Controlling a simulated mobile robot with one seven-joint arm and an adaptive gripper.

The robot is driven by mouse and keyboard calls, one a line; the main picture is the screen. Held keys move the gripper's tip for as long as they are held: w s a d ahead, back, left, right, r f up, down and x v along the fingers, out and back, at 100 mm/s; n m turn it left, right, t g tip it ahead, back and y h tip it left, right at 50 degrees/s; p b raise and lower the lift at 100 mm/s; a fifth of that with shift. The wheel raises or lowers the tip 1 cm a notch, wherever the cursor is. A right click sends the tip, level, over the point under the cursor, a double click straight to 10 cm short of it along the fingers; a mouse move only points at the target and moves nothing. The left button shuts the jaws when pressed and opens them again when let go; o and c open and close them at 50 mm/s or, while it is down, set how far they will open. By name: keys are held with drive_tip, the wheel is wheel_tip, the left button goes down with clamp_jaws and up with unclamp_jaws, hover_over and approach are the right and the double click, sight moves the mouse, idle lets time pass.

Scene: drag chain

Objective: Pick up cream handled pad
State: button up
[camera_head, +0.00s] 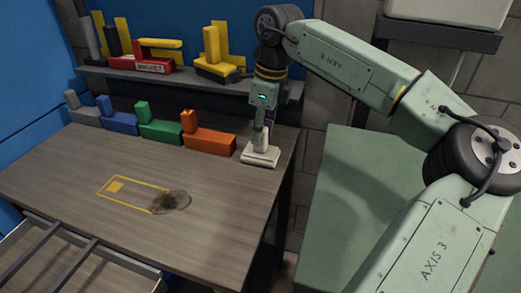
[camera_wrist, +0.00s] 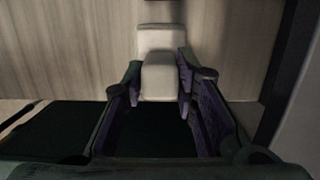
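The cream handled pad (camera_head: 260,157) rests flat on the table near its right edge, with its upright handle (camera_head: 260,137) pointing up. My gripper (camera_head: 263,124) is straight above it, pointing down, with its fingers at the handle. In the wrist view the pad (camera_wrist: 160,35) shows beyond the handle (camera_wrist: 161,78), which stands between my two fingertips (camera_wrist: 160,95). The fingers are very close to the handle's sides. I cannot tell whether they press on it.
Orange (camera_head: 208,138), green (camera_head: 157,124), blue (camera_head: 117,121) and grey (camera_head: 82,113) handled blocks stand in a row left of the pad. A shelf (camera_head: 150,78) with yellow, red and black items is behind. A yellow outline (camera_head: 135,179) and dark round patch (camera_head: 171,201) mark the table.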

clamp_jaws()
idle(0.4)
drive_tip(key=shift+r, duration=0.5)
drive_tip(key=shift+s+r+b, duration=0.25)
drive_tip(key=shift+r+b, duration=0.2)
drive_tip(key=shift+r, duration=0.15)
drive_tip(key=shift+s+r+b, duration=0.2)
drive_tip(key=shift+r+b, duration=0.2)
drive_tip(key=shift+r, duration=0.2)
drive_tip(key=s+a+r+b, duration=0.1)
drive_tip(key=s+b, duration=0.2)
drive_tip(key=s, duration=1.2)
drive_tip(key=shift+a+r+b, duration=0.25)
drive_tip(key=shift+r+b, duration=0.1)
drive_tip(key=shift+b, duration=0.05)
